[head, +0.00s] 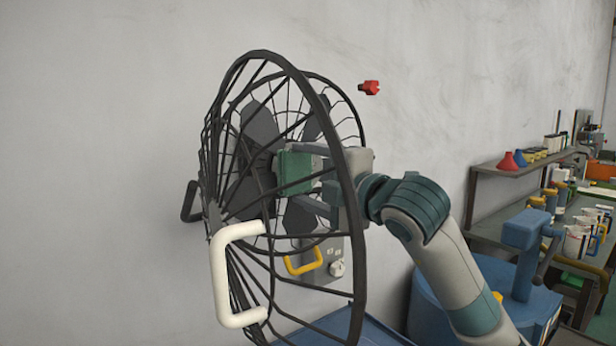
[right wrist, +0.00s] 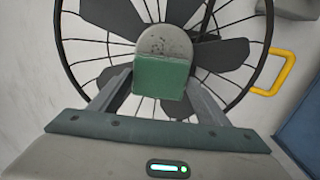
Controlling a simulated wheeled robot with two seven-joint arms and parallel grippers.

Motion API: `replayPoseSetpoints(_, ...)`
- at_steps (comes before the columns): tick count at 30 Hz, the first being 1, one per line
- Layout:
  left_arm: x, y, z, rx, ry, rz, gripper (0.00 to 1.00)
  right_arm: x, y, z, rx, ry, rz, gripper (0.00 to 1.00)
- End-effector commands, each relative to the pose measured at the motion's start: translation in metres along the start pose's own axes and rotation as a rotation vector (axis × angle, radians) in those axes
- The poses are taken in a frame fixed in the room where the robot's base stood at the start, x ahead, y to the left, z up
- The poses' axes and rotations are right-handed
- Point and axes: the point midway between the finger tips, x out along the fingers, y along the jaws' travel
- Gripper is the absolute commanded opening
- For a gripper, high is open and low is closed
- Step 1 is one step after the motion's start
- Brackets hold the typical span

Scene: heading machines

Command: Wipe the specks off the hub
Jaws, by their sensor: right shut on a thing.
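The hub (right wrist: 165,40) is a grey disc at the middle of a dark-bladed fan, with a few dark specks on its upper face in the right wrist view. The fan (head: 262,125) stands at the wall, its front guard (head: 352,230) swung open. My right gripper (head: 308,172) is shut on a green block (head: 294,172), which also shows in the right wrist view (right wrist: 162,78). The block is in front of the hub and covers its lower part there; I cannot tell whether they touch. My left gripper is out of view.
A white handle (head: 220,275) sits on the open guard, close to my right arm's left side. A grey wall box (head: 325,250) with a yellow handle (head: 305,264) is below. A red fitting (head: 369,88) is on the wall. A cluttered bench stands at right.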

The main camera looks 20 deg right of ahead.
Motion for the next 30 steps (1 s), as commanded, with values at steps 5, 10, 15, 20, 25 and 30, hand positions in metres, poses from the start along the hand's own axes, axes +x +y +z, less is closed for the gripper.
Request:
replayPoseSetpoints(5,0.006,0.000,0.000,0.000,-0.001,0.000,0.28,0.003,-0.004,0.000,0.000,0.000,0.001,0.52)
replayPoseSetpoints(10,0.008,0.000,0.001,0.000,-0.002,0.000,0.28,0.003,-0.005,0.002,0.001,0.000,0.001,0.52)
replayPoseSetpoints(15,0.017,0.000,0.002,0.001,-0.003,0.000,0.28,0.003,-0.009,0.011,0.001,0.000,0.000,0.52)
replayPoseSetpoints(20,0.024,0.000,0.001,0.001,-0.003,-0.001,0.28,0.002,-0.009,0.023,0.001,0.000,0.000,0.52)
replayPoseSetpoints(25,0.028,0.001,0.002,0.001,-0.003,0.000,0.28,0.002,-0.009,0.033,0.001,0.001,0.000,0.52)
replayPoseSetpoints(30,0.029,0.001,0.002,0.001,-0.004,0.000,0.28,0.002,-0.008,0.036,0.000,0.001,0.001,0.52)
